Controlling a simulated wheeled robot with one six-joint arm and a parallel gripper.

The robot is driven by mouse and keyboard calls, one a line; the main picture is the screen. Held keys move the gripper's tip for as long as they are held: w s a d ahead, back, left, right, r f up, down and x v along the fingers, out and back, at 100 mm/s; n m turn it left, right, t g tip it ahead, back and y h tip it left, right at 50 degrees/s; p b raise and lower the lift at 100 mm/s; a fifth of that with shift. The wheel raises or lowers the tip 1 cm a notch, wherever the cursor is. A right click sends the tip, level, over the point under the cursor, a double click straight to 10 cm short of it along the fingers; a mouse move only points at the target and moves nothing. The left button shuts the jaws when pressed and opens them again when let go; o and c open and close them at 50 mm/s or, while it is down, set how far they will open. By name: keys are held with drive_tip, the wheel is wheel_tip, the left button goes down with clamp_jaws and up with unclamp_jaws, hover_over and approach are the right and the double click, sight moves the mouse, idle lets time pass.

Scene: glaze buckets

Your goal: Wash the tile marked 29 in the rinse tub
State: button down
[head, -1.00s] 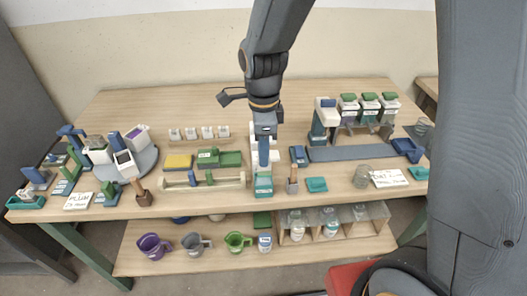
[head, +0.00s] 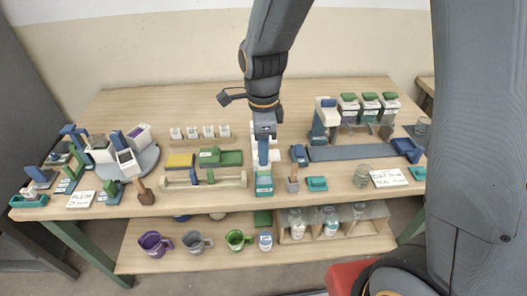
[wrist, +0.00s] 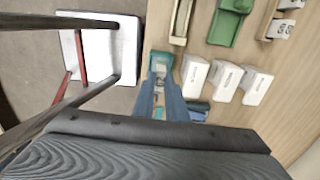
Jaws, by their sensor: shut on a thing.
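My gripper (head: 263,165) points down at the front middle of the table, over a small teal tub (head: 264,186). In the wrist view its two blue fingers (wrist: 160,82) reach to the teal tub (wrist: 160,57). They are shut on a small pale piece (wrist: 159,89), which looks like a tile. Its number cannot be read, and the fingers hide most of it. Whether it touches the tub's inside I cannot tell. Several white numbered tiles (head: 208,132) stand in a row farther back and left; I cannot read which number is which.
Three white labelled blocks (wrist: 225,82) stand just behind the fingers. A wooden rack (head: 205,181) and a green tray (head: 230,158) lie to the left. A small brown-based tool (head: 292,184) and another teal dish (head: 317,184) are to the right. The table's back is clear.

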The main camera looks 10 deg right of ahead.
sight(263, 174)
drive_tip(key=shift+f, duration=0.1)
drive_tip(key=shift+f+b, duration=1.3)
drive_tip(key=shift+f, duration=1.9)
drive_tip(key=shift+r+p, duration=0.4)
drive_tip(key=shift+p, duration=0.2)
drive_tip(key=shift+f, duration=0.1)
drive_tip(key=shift+f, duration=0.3)
drive_tip(key=shift+r+p, duration=0.4)
drive_tip(key=shift+p, duration=0.2)
drive_tip(key=shift+f, duration=0.15)
drive_tip(key=shift+f, duration=0.25)
